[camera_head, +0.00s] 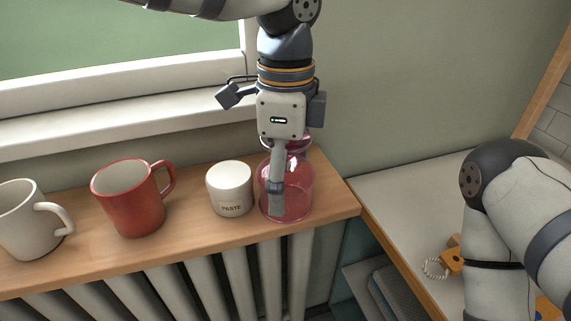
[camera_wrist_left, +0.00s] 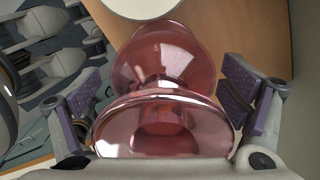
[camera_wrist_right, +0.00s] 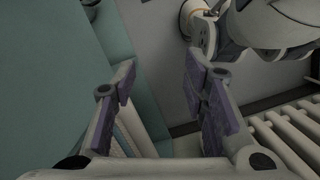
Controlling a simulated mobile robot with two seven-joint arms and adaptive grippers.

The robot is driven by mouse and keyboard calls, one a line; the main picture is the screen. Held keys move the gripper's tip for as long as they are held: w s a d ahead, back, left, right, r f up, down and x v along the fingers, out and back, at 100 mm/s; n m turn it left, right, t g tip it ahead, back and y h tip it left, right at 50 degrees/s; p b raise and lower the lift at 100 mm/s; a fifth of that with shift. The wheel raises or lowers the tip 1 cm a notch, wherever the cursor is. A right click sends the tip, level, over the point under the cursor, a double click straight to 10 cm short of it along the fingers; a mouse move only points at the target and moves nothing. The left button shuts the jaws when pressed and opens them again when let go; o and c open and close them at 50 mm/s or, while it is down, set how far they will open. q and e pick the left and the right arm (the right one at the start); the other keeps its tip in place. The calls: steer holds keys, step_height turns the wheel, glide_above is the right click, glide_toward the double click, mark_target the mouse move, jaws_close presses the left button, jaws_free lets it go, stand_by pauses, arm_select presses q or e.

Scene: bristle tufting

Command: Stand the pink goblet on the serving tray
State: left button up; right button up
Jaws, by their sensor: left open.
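The pink goblet (camera_head: 299,190) is clear tinted glass and stands on the wooden sill near its right end. It looks upside down, bowl low and foot up, with the foot nearest the camera in the left wrist view (camera_wrist_left: 165,60). My left gripper (camera_head: 279,207) reaches down over it, one finger in front of the glass in the head view. In the left wrist view its open fingers lie either side of the goblet, with gaps. My right gripper (camera_wrist_right: 160,95) is open and empty; only its arm shows in the head view. I cannot make out the serving tray.
A white paste jar (camera_head: 229,190) stands close left of the goblet. A red mug (camera_head: 133,205) and a cream mug (camera_head: 25,225) stand further left. A radiator (camera_head: 180,275) is below the sill. A pale counter (camera_head: 400,190) with an orange object (camera_head: 453,256) lies right.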

arm_select(q)
steer(key=shift+f, duration=0.1)
steer(key=c, duration=1.2)
steer(key=shift+f, duration=0.1)
steer(key=c, duration=0.3)
steer(key=shift+c, duration=0.2)
